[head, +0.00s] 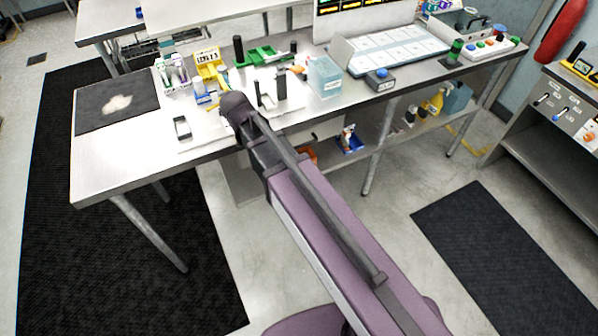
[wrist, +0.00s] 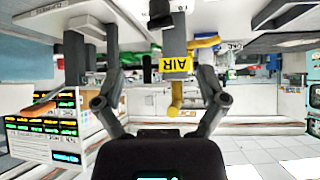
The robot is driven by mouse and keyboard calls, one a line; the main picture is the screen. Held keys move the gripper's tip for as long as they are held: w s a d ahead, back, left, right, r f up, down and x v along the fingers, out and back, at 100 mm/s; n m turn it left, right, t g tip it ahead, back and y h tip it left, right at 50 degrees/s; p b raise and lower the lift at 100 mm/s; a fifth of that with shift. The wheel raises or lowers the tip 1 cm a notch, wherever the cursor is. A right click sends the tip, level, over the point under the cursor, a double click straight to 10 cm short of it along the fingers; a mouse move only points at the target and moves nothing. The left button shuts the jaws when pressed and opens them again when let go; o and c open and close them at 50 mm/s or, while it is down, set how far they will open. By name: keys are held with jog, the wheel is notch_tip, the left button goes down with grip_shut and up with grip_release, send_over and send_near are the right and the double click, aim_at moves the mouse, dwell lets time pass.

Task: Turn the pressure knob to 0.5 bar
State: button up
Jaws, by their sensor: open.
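A yellow module (head: 208,62) stands on the workbench at the back left, with a yellow pipe (head: 222,77) in front of it. The wrist view is upside down and shows a yellow AIR label (wrist: 177,65) on a grey upright body, with the yellow pipe (wrist: 174,102) beside it. I cannot pick out the pressure knob or its scale for sure. My gripper (wrist: 138,48) is open, its two fingers spread with the AIR module between or beyond them. In the head view its fingers are hidden behind the dark wrist.
A light blue box (head: 325,76), a green holder (head: 268,52) and a white tray (head: 392,50) stand to the right. The bench's front left is clear.

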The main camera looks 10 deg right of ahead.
jog(key=s+d+f+m+g+y+b, duration=0.1)
jog(key=s+d+f+m+g+b, duration=0.2)
jog(key=s+d+f+b, duration=0.3)
jog(key=s+d+f+m+g+b, duration=0.3)
jog(key=s+d+f+b, duration=0.3)
jog(key=d+f+b, duration=0.4)
jog(key=shift+s+d+f+g+y, duration=0.45)
jog(key=shift+d+f, duration=0.25)
jog(key=shift+f, duration=1.55)
jog(key=shift+w, duration=0.1)
jog(key=s+d+r+n+g+h+p, duration=0.2)
jog(key=s+d+r+n+h+p, duration=0.1)
jog(key=r+p, duration=0.5)
jog(key=shift+s+d+r+n+p, duration=0.5)
jog(key=shift+s+d+n, duration=0.4)
jog(key=shift+s+d, duration=0.65)
